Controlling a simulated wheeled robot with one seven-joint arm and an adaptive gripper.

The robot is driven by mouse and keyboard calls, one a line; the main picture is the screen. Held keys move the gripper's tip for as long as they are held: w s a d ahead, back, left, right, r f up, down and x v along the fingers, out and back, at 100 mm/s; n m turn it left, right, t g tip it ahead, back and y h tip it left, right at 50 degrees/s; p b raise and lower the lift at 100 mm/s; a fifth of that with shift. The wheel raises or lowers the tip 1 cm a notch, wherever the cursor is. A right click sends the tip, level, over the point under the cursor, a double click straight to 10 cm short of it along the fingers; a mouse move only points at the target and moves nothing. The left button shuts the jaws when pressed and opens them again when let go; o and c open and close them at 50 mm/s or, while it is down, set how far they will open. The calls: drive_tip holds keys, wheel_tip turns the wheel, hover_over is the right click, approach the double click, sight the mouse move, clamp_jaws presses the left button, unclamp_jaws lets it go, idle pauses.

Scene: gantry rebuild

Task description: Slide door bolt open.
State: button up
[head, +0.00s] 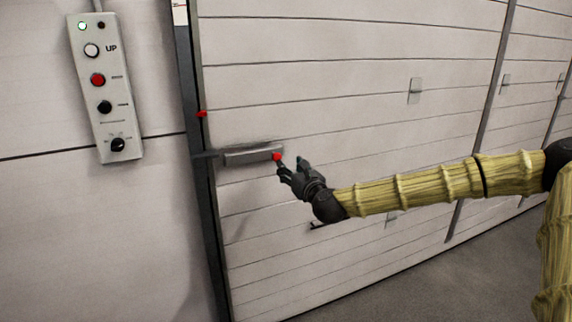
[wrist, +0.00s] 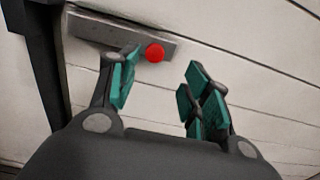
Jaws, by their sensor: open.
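The door bolt (head: 248,155) is a grey horizontal bar on the pale panelled door (head: 330,80), with a red knob (head: 277,156) at its right end. Its left end meets the dark door frame post (head: 187,90). My gripper (head: 290,165) is open and empty, close to the knob on its right side. In the wrist view the bolt (wrist: 115,35) runs across the top, and the red knob (wrist: 155,53) shows beyond the gap between my fingers (wrist: 160,90), nearer the left finger. I cannot tell whether the left finger touches the bolt or knob.
A control box (head: 105,85) with several buttons hangs on the wall left of the post. A small red piece (head: 202,114) sits on the door's edge above the bolt. A dark handle (head: 328,224) is on the door below my arm. The floor (head: 480,270) at lower right looks clear.

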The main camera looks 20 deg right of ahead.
drive_tip(key=shift+s, duration=0.95)
drive_tip(key=s+a+f+n+g+y+p, duration=0.1)
drive_tip(key=s+a+f+n+g, duration=0.1)
drive_tip(key=s+a+f+n, duration=0.45)
drive_tip(key=s+a+f+n+g+y+p, duration=0.1)
drive_tip(key=s+a+f+n+g, duration=0.2)
drive_tip(key=f, duration=0.7)
drive_tip(key=s+a+f+n+g+y+p, duration=0.1)
drive_tip(key=s+a+f+n+g, duration=0.2)
drive_tip(key=a+f, duration=0.5)
drive_tip(key=s+a+f+n+g+p, duration=0.1)
drive_tip(key=s+a+f+n+g, duration=0.15)
drive_tip(key=s+f+n, duration=0.75)
drive_tip(key=s+d+f+n+g+h+p, duration=0.1)
drive_tip(key=s+d+f+n+g, duration=0.1)
drive_tip(key=s, duration=0.8)
drive_tip(key=s+d+f+n+g+h+p, duration=0.1)
drive_tip(key=s+d+f+n+g, duration=0.2)
drive_tip(key=s+n, duration=0.3)
drive_tip(key=s+d+f+n+g+h+p, duration=0.1)
drive_tip(key=s+d+f+n, duration=0.3)
drive_tip(key=s, duration=0.9)
drive_tip(key=shift+s+n+g+h, duration=0.3)
drive_tip(key=shift+n+g, duration=0.05)
drive_tip(key=shift+g, duration=0.4)
